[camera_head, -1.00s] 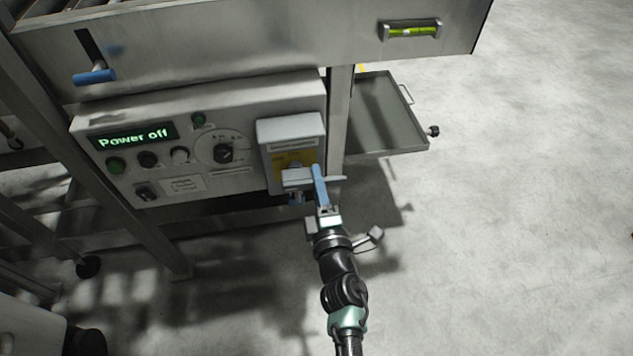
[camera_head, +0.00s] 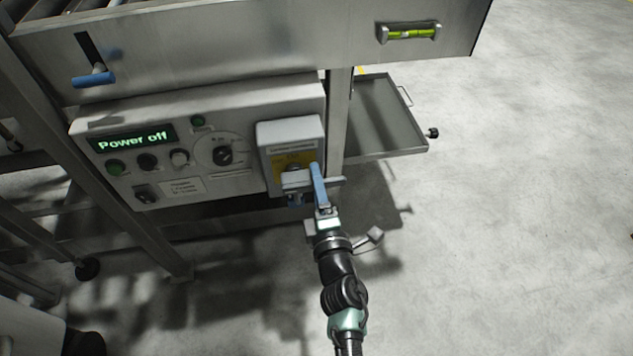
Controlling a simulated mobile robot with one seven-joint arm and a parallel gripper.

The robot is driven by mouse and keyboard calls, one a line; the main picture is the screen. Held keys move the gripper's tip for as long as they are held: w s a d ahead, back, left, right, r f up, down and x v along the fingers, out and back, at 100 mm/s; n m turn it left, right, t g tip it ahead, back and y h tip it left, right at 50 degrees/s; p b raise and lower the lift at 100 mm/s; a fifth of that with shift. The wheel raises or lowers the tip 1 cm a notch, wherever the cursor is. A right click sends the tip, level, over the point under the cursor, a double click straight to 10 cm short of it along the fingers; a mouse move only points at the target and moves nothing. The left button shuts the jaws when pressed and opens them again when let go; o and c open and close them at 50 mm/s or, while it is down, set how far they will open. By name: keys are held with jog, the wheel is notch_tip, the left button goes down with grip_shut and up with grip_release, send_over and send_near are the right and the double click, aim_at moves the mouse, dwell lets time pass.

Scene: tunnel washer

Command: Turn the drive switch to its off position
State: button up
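The front panel (camera_head: 225,185) has a display (camera_head: 133,138) reading "Power off". A round dial with a black knob (camera_head: 223,155) is right of centre, and a black switch (camera_head: 146,194) is at lower left. Their small labels are unreadable, so I cannot tell which control is the drive switch. A grey-covered box (camera_head: 290,132) with a yellow plate (camera_head: 281,162) is at the panel's right end. My gripper (camera_head: 307,188), with blue fingers, is in front of this box's lower part and hides some of it. I cannot tell whether it touches or grips anything there.
A blue-handled lever (camera_head: 94,79) sits in a slot above the panel. A green spirit level (camera_head: 409,32) is on the upper beam. A metal tray (camera_head: 385,120) juts out behind the right leg. The floor (camera_head: 520,200) to the right is clear.

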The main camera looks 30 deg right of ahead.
jog(key=v, duration=1.3)
dwell(0.4)
jog(key=w+a+r+m+t+h, duration=0.1)
jog(key=w+r+m, duration=0.25)
jog(key=r, duration=0.65)
jog(key=w+a+r+m+t, duration=0.1)
jog(key=w+r+m+t, duration=0.2)
jog(key=r, duration=0.7)
jog(key=w+a+r+m+h, duration=0.1)
jog(key=w+r+m, duration=0.25)
jog(key=r, duration=0.65)
jog(key=s+a+r+m+t+y, duration=0.2)
jog(key=s+a+r, duration=0.15)
jog(key=r, duration=0.55)
jog(key=s+a+r+m+t+y, duration=0.1)
jog(key=s+a+r+t+y, duration=0.1)
jog(key=a+r, duration=0.5)
jog(key=s+a+r+m+t+y, duration=0.2)
jog(key=s+r+y, duration=0.1)
jog(key=r, duration=0.8)
notch_tip(320, 180, up, 29)
jog(key=p, duration=2.8)
jog(key=shift+s+a, duration=0.3)
jog(key=shift+a, duration=0.1)
